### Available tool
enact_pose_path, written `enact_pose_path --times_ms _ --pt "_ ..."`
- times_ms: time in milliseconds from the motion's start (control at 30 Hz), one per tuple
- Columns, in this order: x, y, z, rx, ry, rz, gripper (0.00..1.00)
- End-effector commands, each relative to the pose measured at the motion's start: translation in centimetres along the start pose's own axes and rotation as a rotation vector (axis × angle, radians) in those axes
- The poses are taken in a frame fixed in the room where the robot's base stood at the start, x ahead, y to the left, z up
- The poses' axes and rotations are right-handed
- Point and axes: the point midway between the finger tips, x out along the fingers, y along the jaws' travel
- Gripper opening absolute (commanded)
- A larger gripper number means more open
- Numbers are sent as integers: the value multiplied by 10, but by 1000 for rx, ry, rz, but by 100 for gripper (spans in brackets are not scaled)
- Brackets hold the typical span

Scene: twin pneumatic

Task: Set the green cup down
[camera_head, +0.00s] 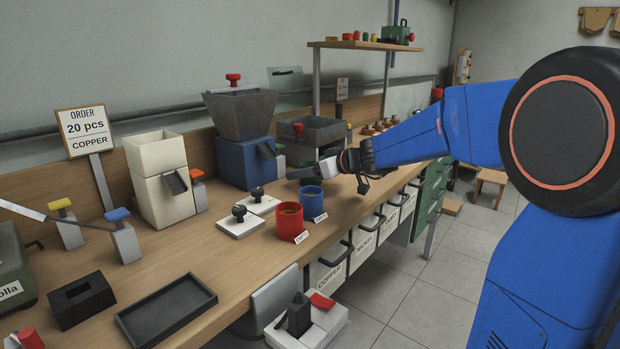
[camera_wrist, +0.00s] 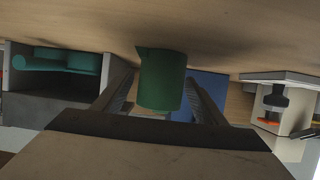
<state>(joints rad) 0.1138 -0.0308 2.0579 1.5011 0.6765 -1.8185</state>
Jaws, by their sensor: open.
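The green cup (camera_wrist: 162,82) is in the middle of the wrist view, between the two fingers of my gripper (camera_wrist: 160,92). The picture is upside down, with the wooden bench top (camera_wrist: 110,22) above. The cup's base appears to meet the wood, and it looks upright. The fingers are open, with a gap visible on either side of the cup. In the head view my gripper (camera_head: 303,173) reaches low over the bench behind the blue cup (camera_head: 312,198). I cannot clearly make out the green cup there.
A red cup (camera_head: 290,216) stands beside the blue cup, near the front edge. White plates with black knobs (camera_head: 240,220) lie to their left. A black tray (camera_head: 166,310) is at the front left.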

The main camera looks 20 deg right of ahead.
Motion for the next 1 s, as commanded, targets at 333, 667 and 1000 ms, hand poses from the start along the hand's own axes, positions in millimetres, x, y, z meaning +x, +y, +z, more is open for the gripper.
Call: enact_pose_path --times_ms 333,667,1000 --pt "22 0 0 -1 0 0 66" --pt "22 0 0 -1 0 0 15" --pt "18 0 -9 -2 1 0 15"
